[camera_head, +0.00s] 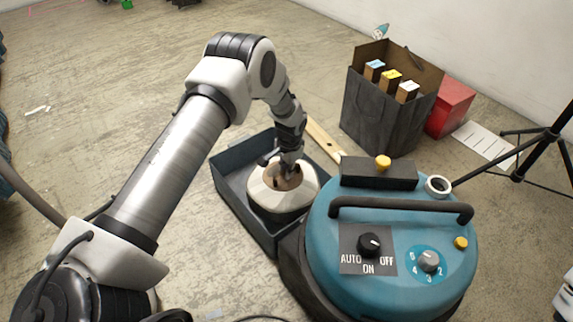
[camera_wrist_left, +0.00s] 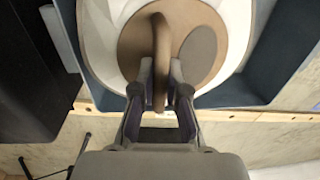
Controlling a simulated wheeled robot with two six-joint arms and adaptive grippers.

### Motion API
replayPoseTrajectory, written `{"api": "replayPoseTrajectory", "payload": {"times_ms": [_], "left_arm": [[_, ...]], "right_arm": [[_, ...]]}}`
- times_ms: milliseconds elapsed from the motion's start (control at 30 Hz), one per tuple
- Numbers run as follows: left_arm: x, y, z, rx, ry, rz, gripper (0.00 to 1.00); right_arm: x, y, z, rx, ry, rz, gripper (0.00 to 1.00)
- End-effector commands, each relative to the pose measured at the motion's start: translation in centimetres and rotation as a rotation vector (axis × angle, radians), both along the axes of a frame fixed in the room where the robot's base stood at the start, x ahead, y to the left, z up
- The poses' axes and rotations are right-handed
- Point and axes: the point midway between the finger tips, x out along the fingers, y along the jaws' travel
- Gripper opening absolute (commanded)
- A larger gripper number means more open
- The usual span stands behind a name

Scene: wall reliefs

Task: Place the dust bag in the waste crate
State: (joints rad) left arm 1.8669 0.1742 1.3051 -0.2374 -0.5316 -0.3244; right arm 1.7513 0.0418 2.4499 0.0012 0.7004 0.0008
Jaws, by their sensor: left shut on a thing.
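The dust bag (camera_head: 264,200) is white with a brown top plate and a tab. In the head view it is inside the dark blue-grey waste crate (camera_head: 228,195), low between the walls. My left gripper (camera_head: 286,173) is above the bag, its fingers at the brown plate. In the left wrist view my left gripper (camera_wrist_left: 160,95) is shut on the upright brown tab of the dust bag (camera_wrist_left: 108,62), with the crate wall (camera_wrist_left: 285,60) around it. The bag's underside is hidden, so I cannot tell whether it touches the crate floor. My right gripper is not in view.
A teal vacuum (camera_head: 330,235) with a handle and knobs stands right beside the crate. Behind are a wooden strip (camera_head: 325,140), a dark bag of cartons (camera_head: 375,118), a red box (camera_head: 452,105) and a black tripod (camera_head: 535,145). The floor at the upper left is mostly clear.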

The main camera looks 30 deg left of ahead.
Motion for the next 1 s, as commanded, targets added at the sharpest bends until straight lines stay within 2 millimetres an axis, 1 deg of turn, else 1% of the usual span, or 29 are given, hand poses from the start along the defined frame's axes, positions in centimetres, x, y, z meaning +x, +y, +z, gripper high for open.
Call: {"api": "replayPoseTrajectory", "payload": {"times_ms": [133,300,367,700,733,800,1000], "left_arm": [[0.2,0.0,-1.2,0.000,-0.005,0.000,0.00],[0.2,0.0,-4.5,0.000,-0.004,0.000,0.00],[0.2,0.0,-5.2,0.000,-0.004,0.000,0.00],[0.2,0.0,-5.4,0.000,-0.004,0.000,0.00],[0.0,0.0,-5.6,0.000,-0.002,0.000,0.16],[0.1,0.0,-5.5,0.000,-0.002,0.000,0.38],[0.1,0.0,-5.5,0.000,-0.002,0.000,0.38]], "right_arm": [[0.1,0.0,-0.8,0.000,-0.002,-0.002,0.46],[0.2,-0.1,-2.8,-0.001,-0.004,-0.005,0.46],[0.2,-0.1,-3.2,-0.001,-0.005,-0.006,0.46],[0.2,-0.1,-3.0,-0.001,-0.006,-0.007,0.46],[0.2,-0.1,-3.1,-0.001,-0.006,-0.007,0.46],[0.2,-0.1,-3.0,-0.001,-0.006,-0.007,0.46],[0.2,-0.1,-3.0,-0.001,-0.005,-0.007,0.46]]}}
